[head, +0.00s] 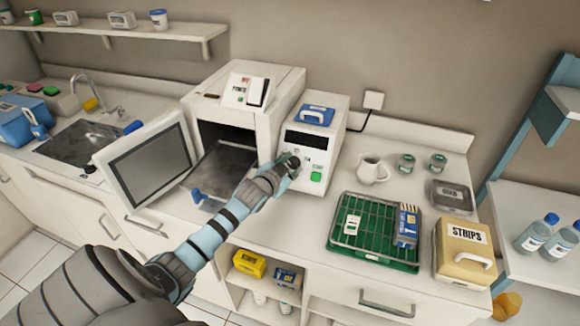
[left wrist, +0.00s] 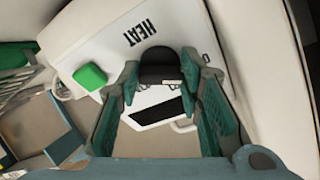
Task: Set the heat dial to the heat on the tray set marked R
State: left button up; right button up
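The heat dial is a dark round knob (left wrist: 160,66) on the white control unit (head: 329,150), under a black display (head: 306,142). The word HEAT (left wrist: 141,33) shows upside down beside it in the left wrist view. My left gripper (head: 290,163) is at the unit's front and covers most of the dial in the head view. In the left wrist view its fingertips (left wrist: 160,82) lie close against both sides of the dial. A green wire tray (head: 375,232) on the counter holds a small white card (head: 352,225), too small to read. My right gripper is out of view.
A green button (head: 317,176) sits beside the dial. The open steriliser (head: 243,110) and a tilted screen (head: 150,165) stand left. A white jug (head: 372,169), small jars and a STRIPS box (head: 463,250) are on the right. A little counter front is clear.

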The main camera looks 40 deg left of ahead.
pick_arm(q)
jog(key=c, duration=0.3)
jog(key=shift+m, duration=0.3)
jog(key=shift+m+h+p, duration=0.3)
jog(key=shift+m+p, duration=0.05)
jog(key=shift+m, duration=0.45)
jog(key=shift+a+m, duration=0.1)
jog(key=shift+m, duration=0.8)
jog(key=m+h+b, duration=0.1)
jog(key=m, duration=0.3)
jog(key=shift+r+m+g, duration=0.1)
jog(key=shift+m+g, duration=0.3)
jog(key=shift+a+r+m+g+b, duration=0.1)
jog(key=shift+m+g+b, duration=0.35)
jog(key=shift+m, duration=1.35)
